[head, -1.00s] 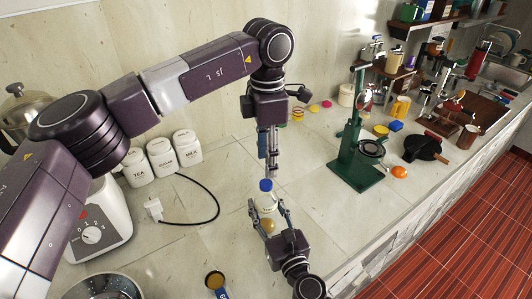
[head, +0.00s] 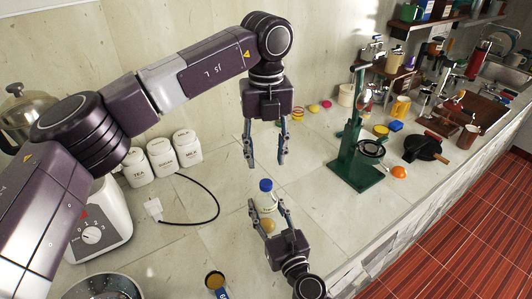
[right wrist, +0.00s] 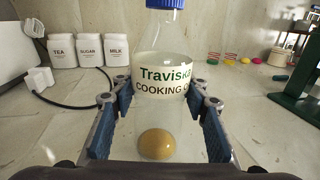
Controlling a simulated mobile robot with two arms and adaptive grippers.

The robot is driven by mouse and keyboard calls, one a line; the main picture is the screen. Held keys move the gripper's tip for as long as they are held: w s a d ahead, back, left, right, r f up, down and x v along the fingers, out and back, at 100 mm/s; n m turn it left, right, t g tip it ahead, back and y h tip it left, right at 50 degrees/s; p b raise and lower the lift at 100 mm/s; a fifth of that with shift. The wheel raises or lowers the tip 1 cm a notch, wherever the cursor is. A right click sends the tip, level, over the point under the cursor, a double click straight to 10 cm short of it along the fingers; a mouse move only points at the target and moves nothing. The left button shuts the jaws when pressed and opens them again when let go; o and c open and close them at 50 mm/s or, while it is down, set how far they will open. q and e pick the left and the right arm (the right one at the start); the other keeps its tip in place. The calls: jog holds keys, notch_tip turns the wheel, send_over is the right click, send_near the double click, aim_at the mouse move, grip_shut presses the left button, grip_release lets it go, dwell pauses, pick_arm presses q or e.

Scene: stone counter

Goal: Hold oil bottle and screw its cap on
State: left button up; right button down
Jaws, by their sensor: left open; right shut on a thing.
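The oil bottle (head: 267,203) is clear with a white label and stands upright on the counter. The label reads "Travisk… COOKING O…" in the right wrist view (right wrist: 163,75). A blue cap (head: 265,185) sits on the bottle's top; it is cut off by the upper edge in the right wrist view (right wrist: 166,4). Whether it is tight cannot be told. My right gripper (head: 267,207) has a finger on each side of the bottle and is shut on it. My left gripper (head: 265,163) points down, open and empty, a little above the cap, with its fingers apart.
White canisters (head: 162,157) and a black cable (head: 217,200) are on the left. A green stand (head: 352,160) is on the right. Counter around the bottle is mostly clear.

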aim_at(266, 183)
pick_arm(q)
jog(key=shift+f, duration=0.1)
dwell(0.3)
jog(key=shift+f, duration=3.9)
jog(key=shift+c, duration=0.5)
grip_shut()
